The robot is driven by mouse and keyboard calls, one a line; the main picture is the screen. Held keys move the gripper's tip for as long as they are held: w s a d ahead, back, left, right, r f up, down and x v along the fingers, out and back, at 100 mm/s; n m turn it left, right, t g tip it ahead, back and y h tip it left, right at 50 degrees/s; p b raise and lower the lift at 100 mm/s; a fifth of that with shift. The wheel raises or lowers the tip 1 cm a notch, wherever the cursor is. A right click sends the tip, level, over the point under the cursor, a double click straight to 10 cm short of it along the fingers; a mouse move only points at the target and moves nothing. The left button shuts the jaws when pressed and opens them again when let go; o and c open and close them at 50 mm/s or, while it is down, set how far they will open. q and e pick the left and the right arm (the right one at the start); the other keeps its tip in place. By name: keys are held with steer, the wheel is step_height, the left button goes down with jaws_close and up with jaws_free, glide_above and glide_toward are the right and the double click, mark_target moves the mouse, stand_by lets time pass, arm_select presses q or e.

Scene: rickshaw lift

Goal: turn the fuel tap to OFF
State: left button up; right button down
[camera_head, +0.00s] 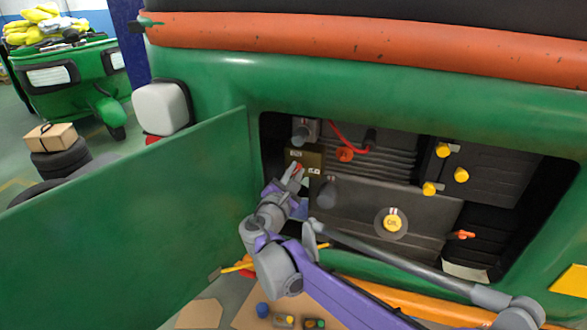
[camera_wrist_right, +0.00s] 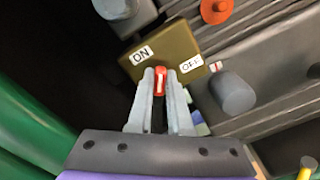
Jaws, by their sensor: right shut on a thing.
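The fuel tap is a small red lever with a white line (camera_wrist_right: 160,80), on a brass-coloured plate (camera_wrist_right: 172,46) with ON and OFF labels. In the wrist view ON is at the plate's left and OFF at its right, and the lever's visible tip lies between them. In the head view the plate (camera_head: 316,156) is at the upper left of the engine bay, with the red lever (camera_head: 298,167) at its lower edge. My right gripper (camera_wrist_right: 161,76) is shut on the lever; its fingers hide the lever's lower part. My left gripper is not in view.
The open green panel (camera_head: 130,230) stands left of the bay. A red knob (camera_head: 345,154) with a red cable, yellow caps (camera_head: 461,175) and a yellow oil cap (camera_head: 392,223) are to the right. A grey cylindrical knob (camera_wrist_right: 233,93) sits close right of my fingers.

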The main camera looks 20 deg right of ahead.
steer(key=m+p, duration=0.1)
steer(key=m, duration=0.2)
steer(key=f+m+p, duration=0.1)
steer(key=m, duration=0.3)
steer(key=m+p, duration=0.1)
steer(key=m, duration=0.2)
steer(key=shift+s+d+f+m, duration=0.2)
steer(key=shift+d+m, duration=0.1)
stand_by(0.4)
steer(key=c, duration=0.8)
jaws_free()
steer(key=shift+c, duration=0.2)
steer(key=b+v, duration=0.1)
steer(key=v, duration=1)
steer(key=shift+w+d, duration=0.1)
